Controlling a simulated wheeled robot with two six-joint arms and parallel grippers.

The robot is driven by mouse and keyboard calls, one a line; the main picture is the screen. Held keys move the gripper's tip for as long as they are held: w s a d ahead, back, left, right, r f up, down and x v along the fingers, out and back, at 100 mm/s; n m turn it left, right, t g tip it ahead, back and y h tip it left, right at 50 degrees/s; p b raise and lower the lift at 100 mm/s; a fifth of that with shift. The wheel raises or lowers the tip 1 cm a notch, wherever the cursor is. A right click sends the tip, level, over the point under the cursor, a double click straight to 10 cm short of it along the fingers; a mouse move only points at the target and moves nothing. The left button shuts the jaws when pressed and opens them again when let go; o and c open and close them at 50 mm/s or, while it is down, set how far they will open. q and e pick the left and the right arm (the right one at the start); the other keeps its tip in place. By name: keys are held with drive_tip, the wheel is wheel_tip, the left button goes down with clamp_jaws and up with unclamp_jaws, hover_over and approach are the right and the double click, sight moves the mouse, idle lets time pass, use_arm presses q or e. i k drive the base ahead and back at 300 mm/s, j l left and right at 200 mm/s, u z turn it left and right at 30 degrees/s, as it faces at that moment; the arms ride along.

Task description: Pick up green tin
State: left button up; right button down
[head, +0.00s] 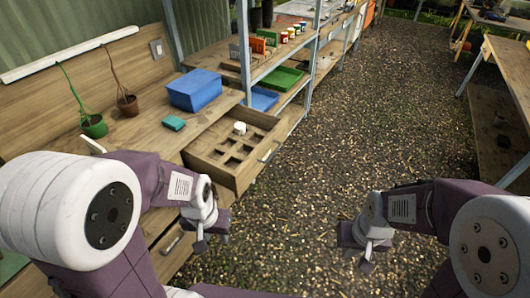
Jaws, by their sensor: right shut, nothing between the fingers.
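My right gripper (362,252) is shut and empty above the gravel, well away from the shelf.
An open drawer (214,176) with square compartments juts out, a white round item (240,128) at its back. A blue box (194,91) and potted plants (93,125) stand on the bench. Green (281,78) and blue trays sit on the shelf. The gravel aisle (390,110) is clear.

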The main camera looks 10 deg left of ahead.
sight(297, 28)
drive_tip(key=i+l+z, duration=0.3)
drive_tip(key=i, duration=1.05)
drive_tip(key=i+l+z, duration=0.1)
drive_tip(key=i+z, duration=0.2)
drive_tip(key=i, duration=1.05)
drive_tip(key=i+u, duration=0.35)
drive_tip(key=i+l+u, duration=0.25)
drive_tip(key=i+u, duration=0.15)
drive_tip(key=i+l+u, duration=0.35)
drive_tip(key=i, duration=0.2)
drive_tip(key=i+l+u, duration=0.25)
drive_tip(key=u, duration=0.2)
drive_tip(key=i+l+u, duration=0.2)
drive_tip(key=l+u, duration=0.2)
drive_tip(key=i+l+u, duration=0.15)
drive_tip(key=l+u, duration=0.3)
drive_tip(key=i+l+u, duration=0.1)
drive_tip(key=l+u, duration=0.75)
drive_tip(key=i, duration=0.45)
